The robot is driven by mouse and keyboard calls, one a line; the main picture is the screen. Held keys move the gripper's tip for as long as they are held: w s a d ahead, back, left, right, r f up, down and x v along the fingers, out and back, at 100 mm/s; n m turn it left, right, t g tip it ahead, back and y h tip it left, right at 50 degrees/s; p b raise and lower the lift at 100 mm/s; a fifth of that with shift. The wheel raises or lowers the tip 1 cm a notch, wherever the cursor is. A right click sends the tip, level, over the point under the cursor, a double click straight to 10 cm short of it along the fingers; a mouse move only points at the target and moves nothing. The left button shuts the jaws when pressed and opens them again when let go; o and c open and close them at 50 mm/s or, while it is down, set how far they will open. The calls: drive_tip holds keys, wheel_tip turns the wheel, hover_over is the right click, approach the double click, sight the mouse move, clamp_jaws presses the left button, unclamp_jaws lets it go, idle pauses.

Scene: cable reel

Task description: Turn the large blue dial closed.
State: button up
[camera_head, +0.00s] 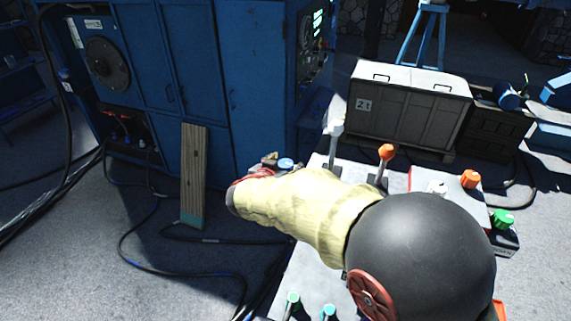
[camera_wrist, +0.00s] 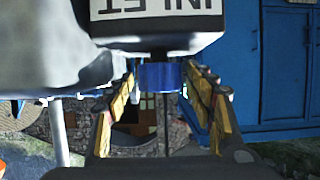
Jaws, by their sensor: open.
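The large blue dial (camera_wrist: 160,77) shows in the wrist view as a blue cylinder below a box with an upside-down "INLET" label. My gripper (camera_wrist: 160,85) is open, with one finger on each side of the dial. A gap shows on both sides, so the fingers look apart from it, though depth is hard to judge. In the head view a blue round top, likely the dial (camera_head: 286,163), shows just beyond my gripper (camera_head: 268,160), which is mostly hidden by my sleeved arm. I cannot tell the dial's angle.
A console with an orange-topped lever (camera_head: 386,153), an orange knob (camera_head: 470,179) and a green knob (camera_head: 503,217) lies under and right of my arm. A wooden plank (camera_head: 193,175) leans on blue cabinets (camera_head: 250,80). A grey crate (camera_head: 408,108) stands behind. Cables cross the floor.

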drive_tip(key=c, duration=0.3)
drive_tip(key=c, duration=0.8)
drive_tip(key=shift+c, duration=0.3)
